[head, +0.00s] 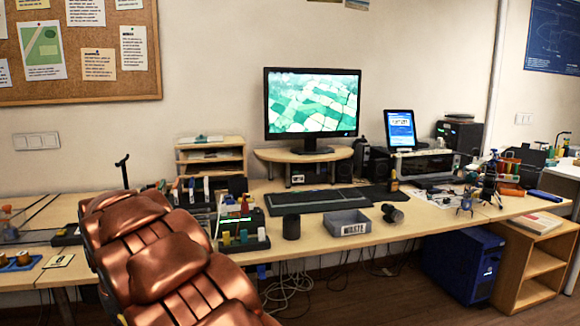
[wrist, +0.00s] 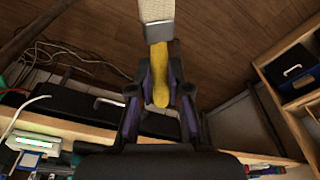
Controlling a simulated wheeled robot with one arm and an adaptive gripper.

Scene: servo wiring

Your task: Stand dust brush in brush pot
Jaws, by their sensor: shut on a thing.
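The dust brush shows in the wrist view, with a yellow handle (wrist: 160,75), a grey metal ferrule and pale bristles at the top edge. My gripper (wrist: 160,85) is shut on the yellow handle, one dark finger on each side. The bristle end points away from the gripper and is cut off by the picture edge. A dark cylindrical pot (head: 291,227), likely the brush pot, stands upright on the desk in the head view, left of the grey waste bin. My gripper and the brush do not show in the head view; my copper-coloured arm fills its lower left.
A grey bin marked WASTE (head: 349,229) stands right of the pot, and a keyboard (head: 305,201) lies behind. A block holder (head: 243,240) stands left of the pot. A dark round object (head: 392,213) lies right of the bin. Wood floor shows beneath the brush in the wrist view.

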